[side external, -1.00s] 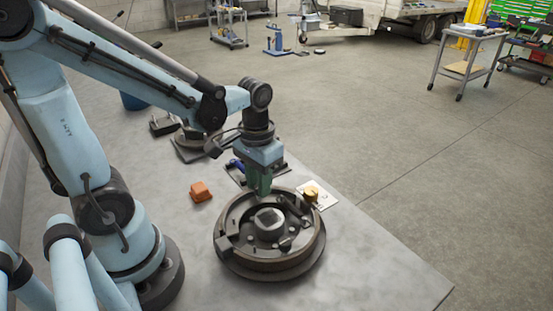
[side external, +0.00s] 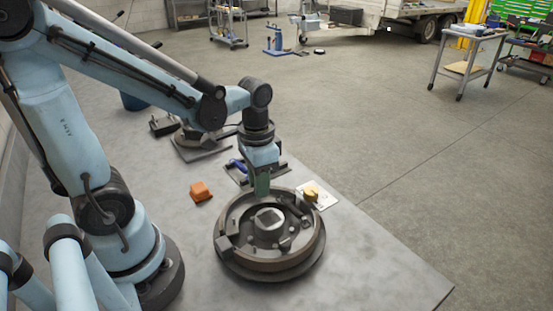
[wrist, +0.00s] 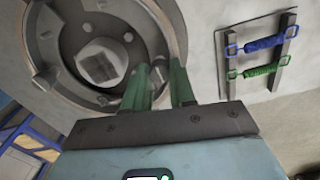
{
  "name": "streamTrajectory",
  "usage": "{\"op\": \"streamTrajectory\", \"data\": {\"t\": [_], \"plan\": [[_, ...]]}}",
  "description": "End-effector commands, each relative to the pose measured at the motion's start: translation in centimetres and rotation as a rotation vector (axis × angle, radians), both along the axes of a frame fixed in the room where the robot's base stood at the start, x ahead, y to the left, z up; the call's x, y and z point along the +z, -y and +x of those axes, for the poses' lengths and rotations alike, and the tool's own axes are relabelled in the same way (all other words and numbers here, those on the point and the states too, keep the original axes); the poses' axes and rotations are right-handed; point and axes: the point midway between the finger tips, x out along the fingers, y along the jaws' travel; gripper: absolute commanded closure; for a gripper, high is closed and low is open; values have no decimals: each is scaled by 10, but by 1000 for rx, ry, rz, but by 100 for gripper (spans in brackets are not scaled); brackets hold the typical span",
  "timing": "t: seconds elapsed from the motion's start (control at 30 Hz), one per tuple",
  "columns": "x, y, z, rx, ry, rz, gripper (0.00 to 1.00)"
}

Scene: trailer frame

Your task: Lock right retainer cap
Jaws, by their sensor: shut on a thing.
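The round brake assembly (side external: 268,262) lies on the table in the side view, with a pale square-topped hub (side external: 269,219) at its middle. It also fills the upper left of the wrist view (wrist: 50,60). My gripper (side external: 262,193) points down at the far inner side of its rim. In the wrist view, its green fingers (wrist: 160,82) reach in between hub and rim, with a narrow gap between them.
A spring holder (wrist: 262,85) with a blue and a green spring lies beside the assembly. An orange block (side external: 200,191) is left of it. A white plate with a yellow part (side external: 312,194) is close to its right rim. The table's front right is clear.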

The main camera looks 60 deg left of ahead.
Motion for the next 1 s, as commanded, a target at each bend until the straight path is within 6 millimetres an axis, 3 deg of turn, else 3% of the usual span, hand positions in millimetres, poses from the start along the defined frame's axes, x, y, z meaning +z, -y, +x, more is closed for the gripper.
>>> {"op": "streamTrajectory", "data": {"t": [0.1,0.13,0.3,0.67,1.0], "plan": [[0,0,1,1,3,1,100],[0,0,1,1,3,1,73],[0,0,1,1,2,1,49],[2,0,0,1,1,0,49],[35,0,0,1,1,0,49]]}}
